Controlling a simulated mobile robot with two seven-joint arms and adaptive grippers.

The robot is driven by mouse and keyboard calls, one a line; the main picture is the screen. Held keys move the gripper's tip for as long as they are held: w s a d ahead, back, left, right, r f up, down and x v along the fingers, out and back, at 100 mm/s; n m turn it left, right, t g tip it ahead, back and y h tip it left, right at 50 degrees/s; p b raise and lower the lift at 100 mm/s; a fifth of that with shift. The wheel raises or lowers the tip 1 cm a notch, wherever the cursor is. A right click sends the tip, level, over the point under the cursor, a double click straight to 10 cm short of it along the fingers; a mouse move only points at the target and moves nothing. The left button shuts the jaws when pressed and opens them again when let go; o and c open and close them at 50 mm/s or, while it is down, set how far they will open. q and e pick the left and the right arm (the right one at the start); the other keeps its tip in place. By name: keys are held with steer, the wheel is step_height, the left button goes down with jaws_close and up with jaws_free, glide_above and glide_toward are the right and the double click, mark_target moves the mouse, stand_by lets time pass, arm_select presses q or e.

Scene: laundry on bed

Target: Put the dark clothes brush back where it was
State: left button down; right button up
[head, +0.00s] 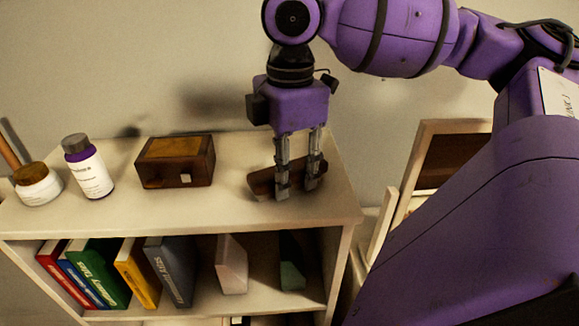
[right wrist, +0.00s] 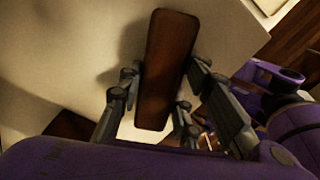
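The dark brown clothes brush (head: 262,183) is at the right part of the shelf unit's top. In the right wrist view the brush (right wrist: 166,62) runs lengthwise between the fingers. My right gripper (head: 298,188) points straight down over the brush, with its fingertips close to the shelf top. In the right wrist view the fingers of this gripper (right wrist: 160,90) lie close along both long sides of the brush. I cannot tell whether they press on it. Whether the brush rests fully on the shelf top is also unclear. My left gripper is not in view.
Several books (head: 100,270) stand on the shelf below. A wooden frame (head: 408,178) stands to the right. The top's front strip is clear.

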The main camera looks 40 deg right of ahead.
steer(key=o, duration=0.4)
steer(key=shift+r, duration=0.2)
step_height(320, 180, up, 6)
steer(key=shift+r+b, duration=0.1)
steer(key=shift+b, duration=0.55)
step_height(320, 180, up, 6)
steer(key=shift+f+p, duration=0.1)
steer(key=shift+p, duration=0.2)
